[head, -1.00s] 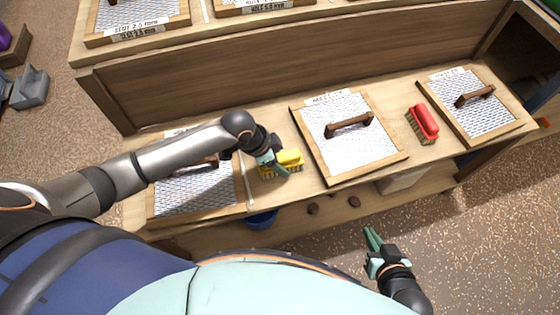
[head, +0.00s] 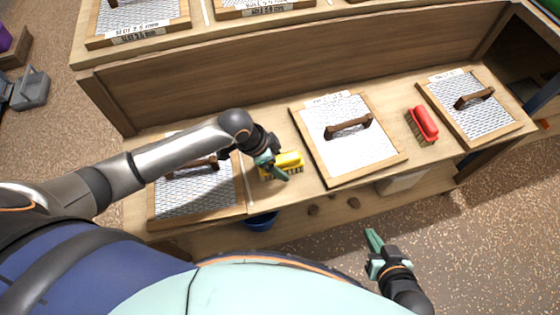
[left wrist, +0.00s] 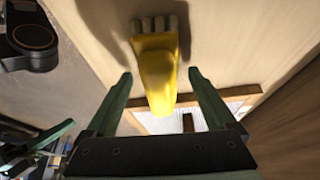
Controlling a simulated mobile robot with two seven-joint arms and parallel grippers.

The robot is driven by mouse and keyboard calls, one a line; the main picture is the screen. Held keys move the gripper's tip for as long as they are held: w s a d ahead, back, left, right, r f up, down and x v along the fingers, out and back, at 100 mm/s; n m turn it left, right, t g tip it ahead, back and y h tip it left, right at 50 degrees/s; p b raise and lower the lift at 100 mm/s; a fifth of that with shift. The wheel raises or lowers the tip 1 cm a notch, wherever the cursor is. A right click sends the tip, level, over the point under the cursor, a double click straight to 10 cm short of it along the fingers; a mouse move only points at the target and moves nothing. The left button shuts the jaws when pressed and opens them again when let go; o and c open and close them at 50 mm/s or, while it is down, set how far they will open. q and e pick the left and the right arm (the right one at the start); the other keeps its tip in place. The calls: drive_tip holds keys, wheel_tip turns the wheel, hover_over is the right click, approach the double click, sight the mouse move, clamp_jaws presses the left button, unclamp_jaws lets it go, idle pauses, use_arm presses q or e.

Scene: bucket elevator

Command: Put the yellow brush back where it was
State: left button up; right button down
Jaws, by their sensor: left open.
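The yellow brush (head: 290,161) is on the wooden bench, between the left and middle framed screens. In the left wrist view the brush (left wrist: 157,75) has its yellow handle toward me and its pale bristles at the far end. My left gripper (head: 274,168) is at the brush, its arm reaching in from the left. It is open, with one finger on each side of the handle (left wrist: 162,84) and gaps showing at both sides. My right gripper (head: 372,252) hangs over the floor in front of the bench, away from the brush; its finger gap is unclear.
Framed mesh screens with brown handles lie on the bench: left (head: 195,192), middle (head: 360,150) and right (head: 488,117). A red brush (head: 424,123) lies between the middle and right screens. A blue bucket (head: 261,221) and dark lumps (head: 333,202) are on the lower shelf.

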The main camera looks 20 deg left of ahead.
use_arm(q)
drive_tip(key=p+v, duration=0.2)
drive_tip(key=v, duration=0.8)
drive_tip(key=shift+d, duration=0.1)
drive_tip(key=shift+s+r+p, duration=0.15)
drive_tip(key=shift+r+p, duration=0.15)
drive_tip(key=shift+r, duration=0.15)
